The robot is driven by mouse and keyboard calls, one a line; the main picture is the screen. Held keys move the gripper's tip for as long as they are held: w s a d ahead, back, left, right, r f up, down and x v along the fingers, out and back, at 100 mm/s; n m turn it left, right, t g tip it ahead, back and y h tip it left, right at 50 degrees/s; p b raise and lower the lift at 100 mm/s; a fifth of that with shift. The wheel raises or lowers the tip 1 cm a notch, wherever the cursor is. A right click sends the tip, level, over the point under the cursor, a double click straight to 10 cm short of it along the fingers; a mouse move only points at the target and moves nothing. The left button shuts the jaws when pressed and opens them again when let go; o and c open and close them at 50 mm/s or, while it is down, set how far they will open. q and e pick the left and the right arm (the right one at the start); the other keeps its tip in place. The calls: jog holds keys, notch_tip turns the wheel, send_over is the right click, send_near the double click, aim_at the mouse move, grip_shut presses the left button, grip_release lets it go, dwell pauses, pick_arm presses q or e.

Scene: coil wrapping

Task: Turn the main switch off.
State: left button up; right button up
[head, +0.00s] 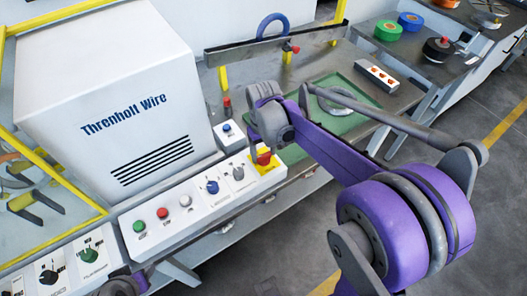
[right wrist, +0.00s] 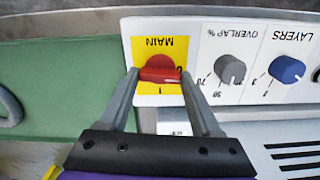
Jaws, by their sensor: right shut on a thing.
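The main switch is a red knob (right wrist: 160,70) on a yellow plate marked MAIN (right wrist: 141,46). In the head view the red knob (head: 264,157) sits at the right end of the white control panel (head: 206,205). My right gripper (right wrist: 160,76) has one finger at each side of the knob and is shut on it. The knob's bar lies across the picture between the fingertips. I cannot tell surely which mark it points to. In the head view my right gripper (head: 266,146) reaches down over the switch and partly hides it.
A grey OVERLAP knob (right wrist: 230,69) and a blue LAYERS knob (right wrist: 286,70) stand beside the switch. The panel also has a green button (head: 139,226) and a red button (head: 162,213). The white Threnholt Wire machine (head: 110,85) rises behind. A green mat (head: 345,115) lies to the right.

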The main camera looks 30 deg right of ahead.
aim_at(264, 155)
jog(key=shift+n, duration=0.5)
jog(key=o, duration=1.4)
notch_tip(264, 155, up, 11)
jog(key=shift+f+p, duration=0.1)
jog(key=shift+p, duration=0.35)
jog(key=s+a+f+t+p, duration=0.1)
jog(key=s+a+f, duration=0.1)
jog(key=s, duration=0.3)
jog(key=s+a+f+t, duration=0.2)
jog(key=s, duration=0.3)
jog(key=s+a+f+t+p, duration=0.1)
jog(key=s+a+f+t, duration=0.1)
jog(key=s, duration=0.3)
jog(key=shift+s+a+f+m+p, duration=0.2)
jog(key=shift+a+f+m+p, duration=0.1)
jog(key=shift+m+p, duration=0.1)
